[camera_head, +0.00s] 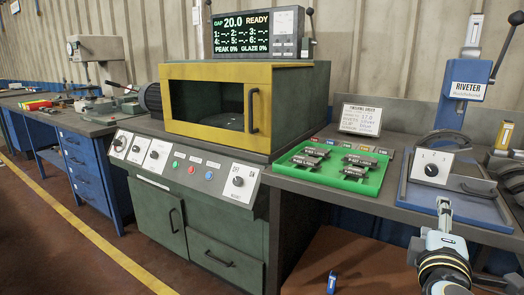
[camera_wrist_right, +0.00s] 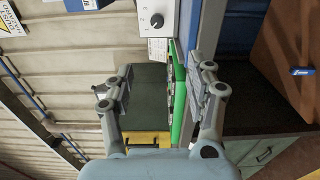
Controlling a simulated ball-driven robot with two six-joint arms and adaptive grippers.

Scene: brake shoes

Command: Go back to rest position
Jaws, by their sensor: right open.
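My right gripper (camera_head: 444,212) is at the lower right of the head view, in front of the bench edge. In the right wrist view the same gripper (camera_wrist_right: 164,80) has its two fingers wide apart, with nothing between them. My left gripper is in neither view. A green tray (camera_head: 352,187) with several dark grey brake shoes (camera_head: 358,162) lies on the bench, left of and apart from my right gripper. In the wrist view the tray (camera_wrist_right: 178,110) shows edge-on beyond the fingers.
A green oven with a yellow door frame (camera_head: 215,69) stands left of the tray. A blue riveter (camera_head: 466,83) and its blue-grey base tray (camera_head: 480,211) stand at the right. A small sign (camera_head: 361,119) stands behind the tray. A small blue item (camera_head: 331,283) lies below the bench.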

